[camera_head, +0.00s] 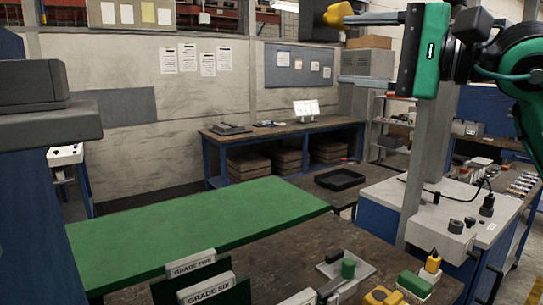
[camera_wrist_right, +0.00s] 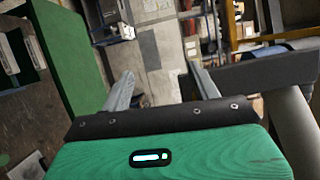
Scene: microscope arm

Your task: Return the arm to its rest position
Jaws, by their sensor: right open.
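My right gripper (camera_head: 342,48) is raised high at the upper right of the head view. Its green palm stands upright and its two grey fingers point left, spread well apart with nothing between them. The right wrist view shows the same open fingers (camera_wrist_right: 160,70) with only floor and distant furniture behind them. My green and black right arm (camera_head: 525,60) comes in from the right edge. It appears clear of the tables. My left gripper is not in view. No microscope arm can be made out.
A dark workbench (camera_head: 290,255) with a green top (camera_head: 190,228) fills the front. On it stand grade-label holders (camera_head: 206,290), a small grey-green device (camera_head: 347,268) and yellow and green pieces (camera_head: 415,284).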

